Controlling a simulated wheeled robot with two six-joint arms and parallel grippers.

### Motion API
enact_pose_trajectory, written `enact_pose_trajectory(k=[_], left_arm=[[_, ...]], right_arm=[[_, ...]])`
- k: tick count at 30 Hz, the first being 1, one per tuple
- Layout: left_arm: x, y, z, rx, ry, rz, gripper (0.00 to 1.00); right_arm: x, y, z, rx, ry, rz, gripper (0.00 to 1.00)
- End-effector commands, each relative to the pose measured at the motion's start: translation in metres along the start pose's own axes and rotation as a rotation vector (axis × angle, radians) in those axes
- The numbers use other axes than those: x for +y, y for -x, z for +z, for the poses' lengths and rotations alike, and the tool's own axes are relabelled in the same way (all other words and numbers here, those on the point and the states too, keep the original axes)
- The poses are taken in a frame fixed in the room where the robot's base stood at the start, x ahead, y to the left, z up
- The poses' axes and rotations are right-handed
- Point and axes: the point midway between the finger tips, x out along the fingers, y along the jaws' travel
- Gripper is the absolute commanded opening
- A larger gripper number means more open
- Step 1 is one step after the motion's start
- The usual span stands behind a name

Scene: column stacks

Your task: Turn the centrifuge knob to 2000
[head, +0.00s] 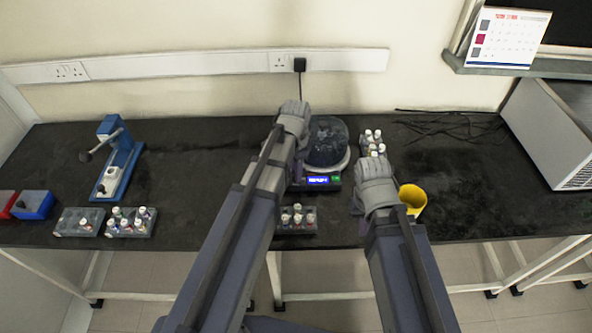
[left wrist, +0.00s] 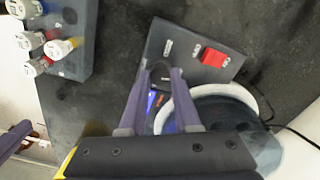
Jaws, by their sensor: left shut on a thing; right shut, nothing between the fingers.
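The centrifuge (head: 327,142) stands at the back middle of the bench, with a dark round lid, a pale rim and a lit blue display (head: 318,180). In the left wrist view its grey panel (left wrist: 182,40) shows a red switch (left wrist: 214,57) and a dark knob (left wrist: 160,72). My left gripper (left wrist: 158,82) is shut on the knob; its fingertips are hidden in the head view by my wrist. The display reading and knob scale are too small to read. My right gripper (head: 375,168) is shut and empty, in front and right of the centrifuge.
Tube racks stand in front (head: 297,220), behind my right gripper (head: 372,142) and at left (head: 130,222). A yellow container (head: 413,199) is beside my right gripper. A blue device (head: 122,158) stands left. The bench between is clear.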

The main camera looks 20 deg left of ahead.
Motion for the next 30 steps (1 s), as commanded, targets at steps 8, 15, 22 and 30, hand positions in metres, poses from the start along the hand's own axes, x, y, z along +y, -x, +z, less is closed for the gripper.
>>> enact_pose_trajectory(k=[8,15,22,30], left_arm=[[-0.0001,-0.0001,0.0001,0.0,0.253,0.0,0.0],[-0.0003,-0.0001,0.0002,0.0,0.481,0.0,0.0],[-0.0004,-0.0001,0.0003,0.0,0.7,0.0,0.0],[-0.0005,-0.0001,0.0004,0.0,0.954,0.0,0.0]], right_arm=[[0.0,-0.0001,0.0,0.0,0.0,0.0,0.0],[0.0,-0.0001,0.0,0.0,0.0,0.0,0.0],[0.0,-0.0001,0.0,0.0,0.0,0.0,0.0],[0.0,-0.0001,0.0,0.0,0.0,0.0,0.0]])
